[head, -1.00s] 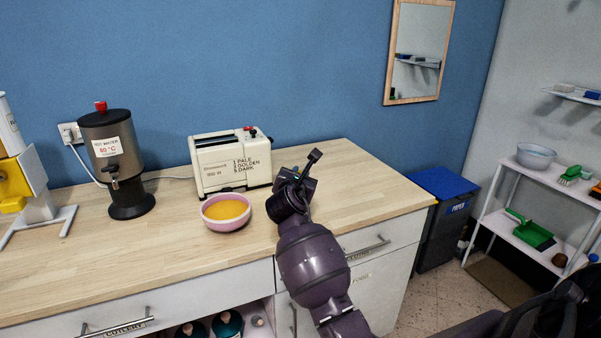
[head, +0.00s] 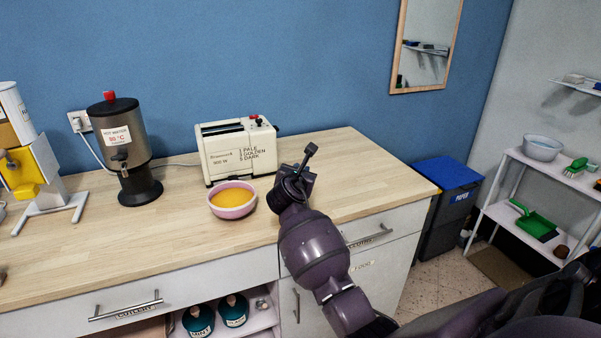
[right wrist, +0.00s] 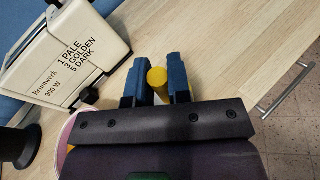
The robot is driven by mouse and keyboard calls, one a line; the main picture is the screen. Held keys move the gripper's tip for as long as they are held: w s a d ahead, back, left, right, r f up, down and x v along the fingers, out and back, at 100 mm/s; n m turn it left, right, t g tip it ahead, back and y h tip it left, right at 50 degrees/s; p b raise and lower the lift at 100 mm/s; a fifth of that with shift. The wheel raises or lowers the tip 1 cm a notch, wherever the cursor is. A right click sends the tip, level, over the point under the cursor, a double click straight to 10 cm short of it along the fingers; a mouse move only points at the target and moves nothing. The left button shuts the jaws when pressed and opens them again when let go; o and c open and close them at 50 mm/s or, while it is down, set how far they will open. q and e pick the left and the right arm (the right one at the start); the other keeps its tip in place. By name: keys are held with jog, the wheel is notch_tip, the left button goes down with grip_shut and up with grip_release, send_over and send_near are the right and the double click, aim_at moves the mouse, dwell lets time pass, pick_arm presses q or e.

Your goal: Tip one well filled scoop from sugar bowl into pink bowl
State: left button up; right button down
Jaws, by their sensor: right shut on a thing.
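The pink bowl (head: 233,212), with an orange-yellow content, stands on the worktop in front of the toaster. Part of its rim shows at the left in the right wrist view (right wrist: 66,132), mostly hidden by my gripper. My right gripper (head: 296,184) is just right of the bowl in the head view. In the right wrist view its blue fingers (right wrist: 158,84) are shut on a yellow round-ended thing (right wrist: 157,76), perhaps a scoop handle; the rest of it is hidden. I cannot make out a sugar bowl. My left gripper is not in view.
A cream toaster (head: 236,152) stands behind the bowl, and a hot water urn (head: 122,150) to its left. A yellow and white dispenser (head: 30,165) stands farther left. The worktop (head: 120,240) is clear in front. A blue-lidded bin (head: 447,172) stands beyond the right end.

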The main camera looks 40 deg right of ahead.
pick_arm(q)
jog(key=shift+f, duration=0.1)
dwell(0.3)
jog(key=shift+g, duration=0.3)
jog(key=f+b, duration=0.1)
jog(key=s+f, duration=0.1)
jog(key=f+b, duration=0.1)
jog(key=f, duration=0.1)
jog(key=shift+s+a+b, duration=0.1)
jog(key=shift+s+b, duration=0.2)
jog(key=shift+b, duration=0.05)
pick_arm(e)
jog(key=s, duration=0.1)
jog(key=s+r+m+t+h, duration=0.1)
jog(key=s+m, duration=0.1)
jog(key=shift+s+d+r+t, duration=0.15)
jog(key=shift+s+r+t, duration=0.15)
jog(key=shift+t, duration=0.1)
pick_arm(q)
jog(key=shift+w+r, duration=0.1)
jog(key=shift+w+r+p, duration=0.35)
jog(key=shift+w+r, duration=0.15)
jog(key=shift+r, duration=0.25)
